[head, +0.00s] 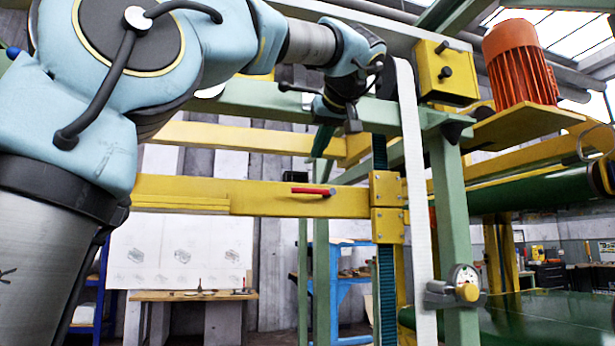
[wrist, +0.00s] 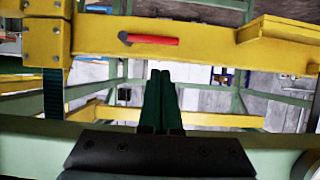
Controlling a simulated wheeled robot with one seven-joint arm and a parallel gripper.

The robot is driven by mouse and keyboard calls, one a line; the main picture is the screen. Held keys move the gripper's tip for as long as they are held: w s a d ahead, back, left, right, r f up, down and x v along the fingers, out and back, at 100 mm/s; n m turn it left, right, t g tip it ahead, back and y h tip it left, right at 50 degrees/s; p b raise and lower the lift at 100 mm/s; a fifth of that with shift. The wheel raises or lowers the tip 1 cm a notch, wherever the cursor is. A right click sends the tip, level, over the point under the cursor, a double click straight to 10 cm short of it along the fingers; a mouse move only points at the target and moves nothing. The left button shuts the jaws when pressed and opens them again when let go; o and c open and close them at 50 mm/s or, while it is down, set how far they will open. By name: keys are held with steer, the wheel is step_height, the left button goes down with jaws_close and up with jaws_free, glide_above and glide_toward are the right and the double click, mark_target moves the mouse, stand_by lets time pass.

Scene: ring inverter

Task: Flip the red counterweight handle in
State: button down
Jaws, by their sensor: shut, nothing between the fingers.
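The red counterweight handle (head: 313,190) is a short red bar with a dark end, on the front face of the yellow beam (head: 262,198) in the head view. It lies nearly level, with the dark end at the right. In the wrist view the red handle (wrist: 152,40) lies along the yellow beam (wrist: 200,36), its dark end at the left. My gripper (wrist: 161,74) is shut and empty, its dark green fingers together and apart from the handle. In the head view my gripper (head: 322,142) is above the beam and the handle, partly hidden by my wrist.
A green upright post (head: 452,230) and a pale strap (head: 412,180) stand right of the handle. A green crossbar (head: 260,102) runs above the yellow beam. An orange motor (head: 520,65) and a yellow box (head: 446,72) sit at upper right. A workbench (head: 190,296) stands behind.

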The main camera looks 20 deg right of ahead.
mark_target(310, 192)
steer(key=p+x, duration=0.1)
steer(key=x, duration=0.9)
steer(key=shift+p, duration=0.35)
steer(key=shift+f+b, duration=0.2)
steer(key=shift+b, duration=0.15)
steer(key=shift+a+f+b, duration=0.15)
steer(key=shift+b, duration=0.3)
